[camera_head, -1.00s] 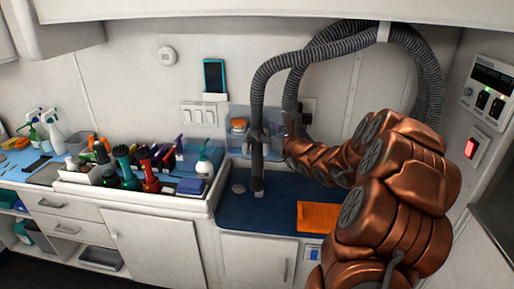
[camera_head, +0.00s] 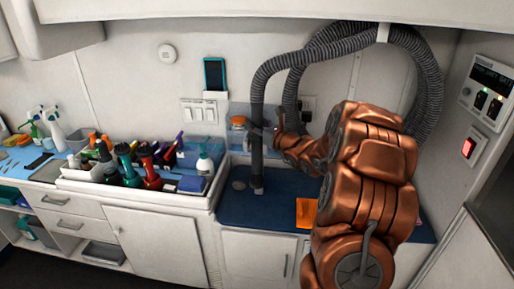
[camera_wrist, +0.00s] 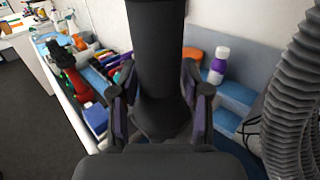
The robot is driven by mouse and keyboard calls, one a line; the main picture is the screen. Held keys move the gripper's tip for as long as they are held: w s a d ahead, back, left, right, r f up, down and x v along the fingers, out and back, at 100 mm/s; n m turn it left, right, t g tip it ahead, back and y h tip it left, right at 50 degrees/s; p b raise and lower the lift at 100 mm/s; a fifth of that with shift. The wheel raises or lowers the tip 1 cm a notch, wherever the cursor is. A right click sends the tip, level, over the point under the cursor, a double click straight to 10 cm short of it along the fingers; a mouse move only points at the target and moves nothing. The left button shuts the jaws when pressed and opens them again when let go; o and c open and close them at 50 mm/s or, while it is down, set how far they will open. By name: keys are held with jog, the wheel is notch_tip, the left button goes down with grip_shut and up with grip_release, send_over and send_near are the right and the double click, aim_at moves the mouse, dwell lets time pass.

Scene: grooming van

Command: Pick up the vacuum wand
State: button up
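The vacuum wand (camera_head: 257,150) is a dark upright tube. Its lower end is at the blue counter, and a ribbed grey hose leads from its top. My gripper (camera_head: 266,135) is at the wand's middle height in the head view, partly hidden by the wand and my arm. In the wrist view the wand (camera_wrist: 158,55) runs down between the two fingers of my gripper (camera_wrist: 160,105), one on each side. The purple inner pads show, and the fingers look open around the wand. Whether either finger touches it is unclear.
A white tray (camera_head: 140,198) of bottles and tools stands left of the wand. A clear bin with an orange-lidded jar (camera_head: 238,122) is behind it. An orange cloth (camera_head: 306,212) lies on the blue counter (camera_head: 232,207). The looped hose (camera_head: 430,90) hangs at the right.

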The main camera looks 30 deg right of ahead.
grip_shut()
